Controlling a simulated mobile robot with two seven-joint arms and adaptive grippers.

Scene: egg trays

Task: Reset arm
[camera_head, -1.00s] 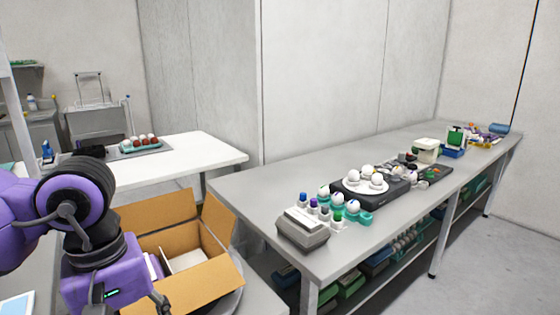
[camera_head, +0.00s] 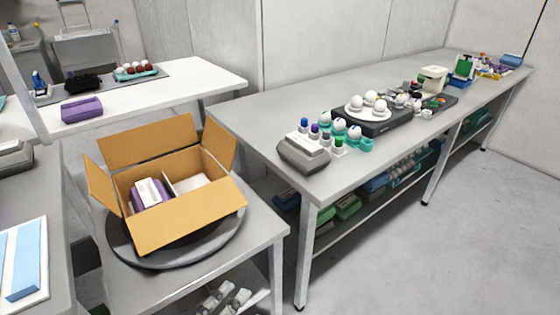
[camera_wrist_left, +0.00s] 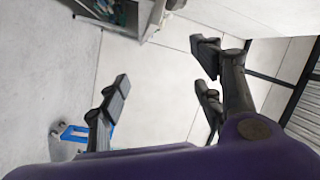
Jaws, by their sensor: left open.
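My left gripper (camera_wrist_left: 160,80) shows in the left wrist view with its dark fingers spread apart and nothing between them. Pale floor and a grey wall lie behind the fingers. Neither arm is in the head view now. My right gripper is in neither view.
An open cardboard box (camera_head: 190,222) holding a purple-and-white item (camera_head: 150,194) sits on a dark round plate (camera_head: 205,252) on a low table. The long grey table (camera_head: 250,125) carries eggs and devices. A white table (camera_head: 200,80) holds an egg tray (camera_head: 137,74). Floor at right is clear.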

